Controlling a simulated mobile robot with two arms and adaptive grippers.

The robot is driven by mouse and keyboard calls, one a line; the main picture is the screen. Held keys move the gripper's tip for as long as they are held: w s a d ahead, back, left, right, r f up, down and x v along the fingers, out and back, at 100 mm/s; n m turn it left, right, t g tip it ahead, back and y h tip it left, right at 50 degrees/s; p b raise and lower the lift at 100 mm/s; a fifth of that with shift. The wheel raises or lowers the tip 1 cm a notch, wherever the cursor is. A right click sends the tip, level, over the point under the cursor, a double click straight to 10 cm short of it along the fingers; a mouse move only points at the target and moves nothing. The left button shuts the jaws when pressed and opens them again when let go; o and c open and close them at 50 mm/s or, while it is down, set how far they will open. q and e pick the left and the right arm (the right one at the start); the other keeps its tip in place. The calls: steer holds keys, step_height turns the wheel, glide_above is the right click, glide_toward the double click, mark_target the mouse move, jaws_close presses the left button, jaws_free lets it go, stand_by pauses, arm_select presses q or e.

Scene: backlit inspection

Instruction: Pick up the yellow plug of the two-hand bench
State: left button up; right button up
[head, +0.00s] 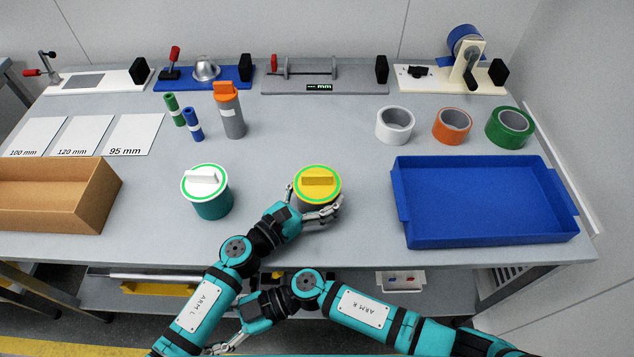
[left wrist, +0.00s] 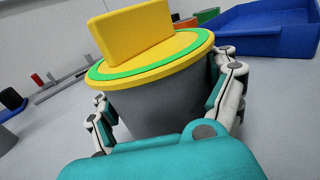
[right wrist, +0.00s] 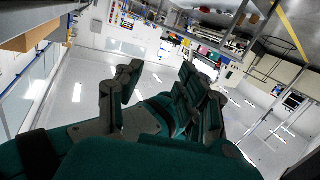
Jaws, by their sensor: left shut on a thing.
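The yellow plug (head: 320,181) has a block handle and a green ring on its top. It sits in the mouth of a grey pot (left wrist: 160,103) standing on the bench, and it also shows in the left wrist view (left wrist: 145,40). My left gripper (head: 314,203) is shut on the grey pot, one finger on each side of its body below the plug's rim. My right gripper (right wrist: 158,88) is open and empty, low in front of the bench edge. A similar teal pot with a white plug (head: 205,182) stands to the left.
A blue tray (head: 402,215) is at the right and a cardboard box (head: 108,190) at the left. Tape rolls (head: 452,125), a grey cylinder with an orange top (head: 232,120) and several fixtures (head: 325,85) stand behind. The bench between the pots and tray is clear.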

steer(key=s+d+r+n+g+h, duration=0.4)
steer(key=s+d+g+h, duration=0.4)
steer(key=s, duration=0.5)
steer(key=w+d+r+t+h, duration=0.2)
steer(key=w+d+r, duration=0.3)
steer(key=w+d, duration=0.6)
steer(key=w+d+r+t+h, duration=0.15)
steer(key=w+d+r, duration=0.45)
steer(key=w, duration=0.9)
step_height(320, 180, up, 10)
steer(key=n+t+h, duration=0.4)
steer(key=n+t, duration=0.7)
steer(key=n, duration=1.5)
glide_above(317, 174)
steer(key=d, duration=0.2)
steer(key=f, duration=0.6)
steer(key=shift+w+a+f, duration=0.1)
steer(key=shift+w+a, duration=0.05)
steer(key=shift+a, duration=0.15)
steer(key=shift+a+f, duration=0.25)
steer(key=shift+f, duration=0.25)
steer(key=f, duration=0.4)
steer(key=shift+a+f, duration=0.1)
steer(key=shift+a, duration=0.3)
jaws_close()
